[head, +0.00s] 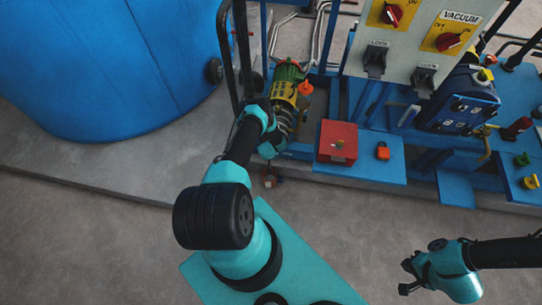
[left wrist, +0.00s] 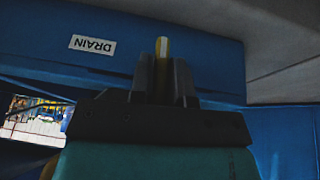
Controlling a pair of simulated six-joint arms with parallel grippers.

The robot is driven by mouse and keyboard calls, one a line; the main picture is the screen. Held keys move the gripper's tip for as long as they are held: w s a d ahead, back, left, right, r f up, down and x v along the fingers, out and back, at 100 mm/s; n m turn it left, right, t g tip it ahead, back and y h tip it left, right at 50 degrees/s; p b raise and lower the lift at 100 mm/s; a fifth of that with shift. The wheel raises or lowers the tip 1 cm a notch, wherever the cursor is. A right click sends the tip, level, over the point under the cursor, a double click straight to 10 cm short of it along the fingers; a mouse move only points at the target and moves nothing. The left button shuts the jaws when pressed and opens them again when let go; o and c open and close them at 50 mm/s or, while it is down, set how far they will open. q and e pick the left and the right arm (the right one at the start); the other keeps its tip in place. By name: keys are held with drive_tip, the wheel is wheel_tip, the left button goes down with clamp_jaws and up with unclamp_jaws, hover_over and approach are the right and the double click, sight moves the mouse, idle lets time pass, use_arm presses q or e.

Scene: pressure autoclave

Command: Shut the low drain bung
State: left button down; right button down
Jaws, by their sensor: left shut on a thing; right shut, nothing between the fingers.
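The drain bung shows in the left wrist view as a narrow yellow handle (left wrist: 162,48), under a blue panel with a white DRAIN label (left wrist: 93,45) that appears upside down. My left gripper (left wrist: 163,72) is shut on this yellow handle, one dark finger on each side of it. The handle's lower part is hidden between the fingers. In the head view my left arm reaches down by the blue frame, and its fingertips and the bung cannot be made out there. My right gripper (head: 406,277) is shut and empty over the bare floor at the lower right.
A large blue tank (head: 110,60) stands at the left. A red box (head: 338,142) and an orange padlock (head: 383,151) sit on the blue skid right of my left arm. A control panel (head: 425,40) with red knobs rises behind. The front floor is clear.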

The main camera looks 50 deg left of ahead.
use_arm(q)
drive_tip(key=shift+w+a+r+m+g+y, duration=0.15)
drive_tip(key=shift+w+m+g+y, duration=0.1)
drive_tip(key=shift+g+y, duration=0.4)
drive_tip(key=shift+w+r+m+g+y, duration=0.1)
drive_tip(key=shift+w+m+g+y, duration=0.2)
drive_tip(key=shift+y, duration=0.65)
drive_tip(key=c, duration=1.1)
unclamp_jaws()
drive_tip(key=shift+s, duration=0.2)
drive_tip(key=shift+s+f, duration=0.1)
drive_tip(key=shift+f, duration=0.05)
drive_tip(key=shift+d, duration=0.25)
drive_tip(key=v, duration=1.7)
drive_tip(key=shift+r, duration=0.25)
